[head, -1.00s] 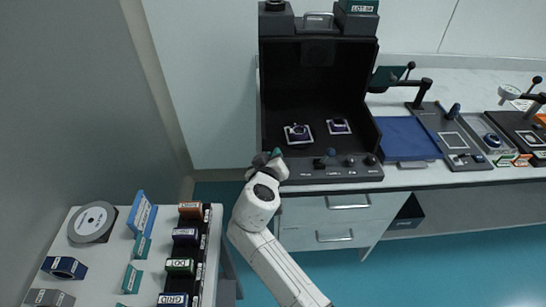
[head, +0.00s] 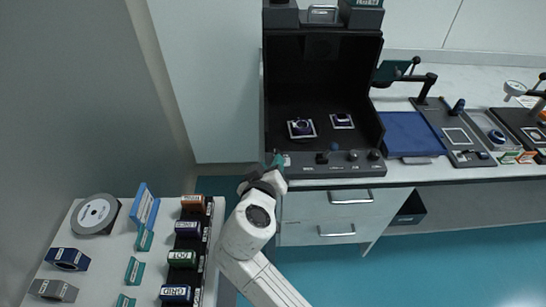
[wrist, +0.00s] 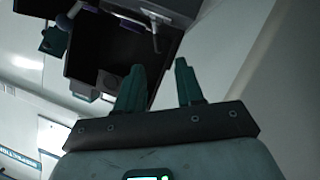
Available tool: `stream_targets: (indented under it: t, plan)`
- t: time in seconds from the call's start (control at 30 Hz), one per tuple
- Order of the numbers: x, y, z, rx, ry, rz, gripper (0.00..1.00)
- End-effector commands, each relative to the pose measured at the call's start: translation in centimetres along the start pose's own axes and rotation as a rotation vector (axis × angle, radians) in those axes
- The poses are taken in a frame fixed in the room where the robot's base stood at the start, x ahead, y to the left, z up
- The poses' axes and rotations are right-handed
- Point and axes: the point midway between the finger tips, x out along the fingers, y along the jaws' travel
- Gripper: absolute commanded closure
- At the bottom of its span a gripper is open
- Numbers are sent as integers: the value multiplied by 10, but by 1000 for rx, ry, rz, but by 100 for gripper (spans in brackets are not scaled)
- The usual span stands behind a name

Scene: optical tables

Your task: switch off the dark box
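The dark box (head: 320,90) is a tall black box with an open front, standing on the bench at upper centre. Its front ledge (head: 300,170) carries a dark switch-like lever (head: 322,158), a small blue knob behind it and two dark round knobs (head: 352,155) to the right. The ledge's small labels are unreadable. My gripper (head: 277,162) is at the ledge's left front corner, left of the lever; contact cannot be told. In the wrist view its two green fingers (wrist: 159,63) are apart with nothing between them, and the dark box (wrist: 110,45) is beyond.
Two small square mounts (head: 301,128) stand inside the box. A blue mat (head: 408,135) and a swing-arm device (head: 425,82) are to its right. Drawers (head: 335,205) are below. A side table (head: 120,250) with labelled blocks is at lower left.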

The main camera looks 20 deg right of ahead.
Motion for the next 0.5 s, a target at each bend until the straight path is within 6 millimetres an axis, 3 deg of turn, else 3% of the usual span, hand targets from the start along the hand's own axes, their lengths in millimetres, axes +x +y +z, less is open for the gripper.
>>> stream_targets:
  t: [0.2,0.5]
  plan:
    - [-23,0,0,0,1,0,63]
    - [-26,0,0,-1,1,0,63]
